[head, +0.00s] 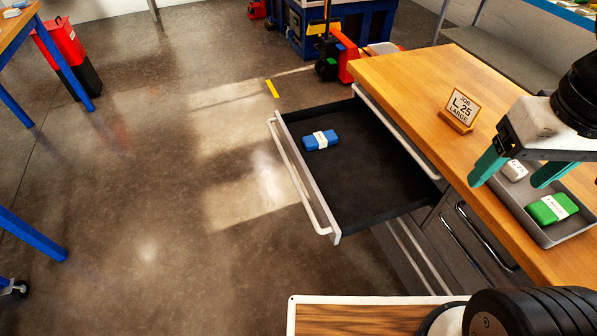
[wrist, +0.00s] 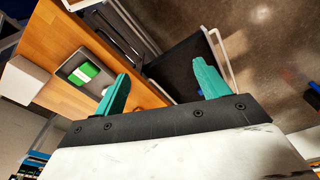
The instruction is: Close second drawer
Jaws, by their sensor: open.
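An open drawer (head: 375,182) sticks out of the wooden-topped cabinet in the head view, with a pale front and a long bar handle (head: 300,180). A blue packet with a white label (head: 320,140) lies inside it. The drawer also shows in the wrist view (wrist: 178,72), between and beyond my fingers. My gripper (head: 518,172) is open and empty, with teal fingers, above the right part of the worktop and apart from the drawer. It also shows in the wrist view (wrist: 163,92). Which drawer in the stack is open is hard to tell.
A grey tray (head: 545,238) with a green packet (head: 552,208) and a white item (head: 514,171) sits on the worktop (head: 410,85). The floor left of the drawer is clear.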

